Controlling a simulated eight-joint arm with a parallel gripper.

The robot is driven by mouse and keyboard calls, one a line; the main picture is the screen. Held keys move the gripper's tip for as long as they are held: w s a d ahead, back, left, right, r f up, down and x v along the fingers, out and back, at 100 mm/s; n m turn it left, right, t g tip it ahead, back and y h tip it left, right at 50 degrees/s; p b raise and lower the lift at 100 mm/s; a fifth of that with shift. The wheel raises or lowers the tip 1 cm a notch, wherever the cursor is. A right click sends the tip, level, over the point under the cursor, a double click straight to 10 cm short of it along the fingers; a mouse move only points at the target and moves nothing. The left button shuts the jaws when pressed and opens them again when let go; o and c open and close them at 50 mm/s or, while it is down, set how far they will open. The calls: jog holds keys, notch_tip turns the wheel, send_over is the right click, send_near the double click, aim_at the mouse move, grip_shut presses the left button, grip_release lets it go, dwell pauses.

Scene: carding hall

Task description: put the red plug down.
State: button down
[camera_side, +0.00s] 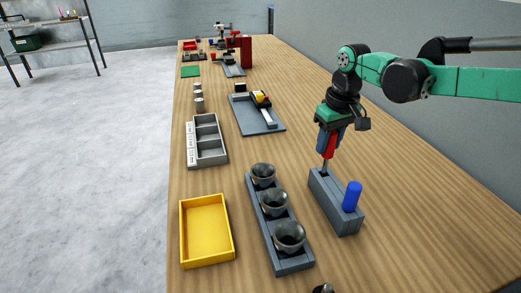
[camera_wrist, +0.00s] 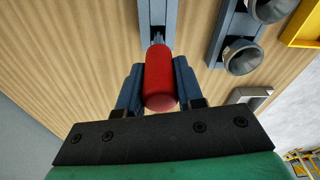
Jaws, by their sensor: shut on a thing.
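The red plug (camera_side: 329,149) is held upright between the blue-grey fingers of my gripper (camera_side: 329,145). In the wrist view the red plug (camera_wrist: 160,85) sits between both fingers (camera_wrist: 159,68). A thin grey shank shows below it, reaching to the far end of the grey block (camera_side: 333,206). I cannot tell whether the shank is inside the block's opening or just above it. The block also shows in the wrist view (camera_wrist: 158,12). A blue plug (camera_side: 352,196) stands upright at the block's near end.
Left of the block is a rack (camera_side: 278,236) with three grey cups. A yellow tray (camera_side: 230,250) lies further left, with a grey compartment tray (camera_side: 222,160) behind it. A grey plate (camera_side: 262,128) with parts lies farther back. Bare wood lies right of the block.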

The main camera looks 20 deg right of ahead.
aim_at(326, 159)
jog(key=shift+f, duration=2)
jog(key=shift+f, duration=0.1)
jog(key=shift+f, duration=0.15)
jog(key=c, duration=0.6)
grip_release()
jog(key=shift+o, duration=0.2)
